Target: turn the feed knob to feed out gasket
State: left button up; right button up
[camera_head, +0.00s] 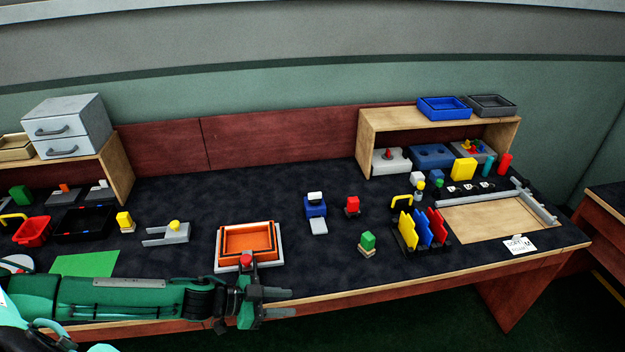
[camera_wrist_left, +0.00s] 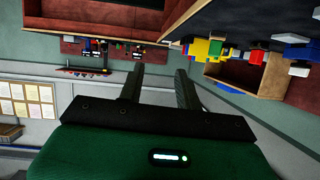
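My left gripper (camera_head: 280,302) is at the table's front edge, in front of the orange tray. Its two fingers are apart with nothing between them, as the left wrist view (camera_wrist_left: 160,85) also shows. No part is clearly marked as the feed knob. A grey bracket-shaped device (camera_head: 152,239) with a yellow knob (camera_head: 174,225) stands left of the orange tray. A blue device (camera_head: 316,210) with a white top and a pale plate at its front stands right of the tray. The gripper touches neither. I cannot make out a gasket. My right gripper is not in view.
The orange tray (camera_head: 273,253) lies close behind the gripper, with a red round piece (camera_head: 246,259) at its front. The dark tabletop behind is mostly clear.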

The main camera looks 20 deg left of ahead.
aim_at(314, 198)
jog(key=i+j, duration=1.1)
jog(key=i, duration=0.15)
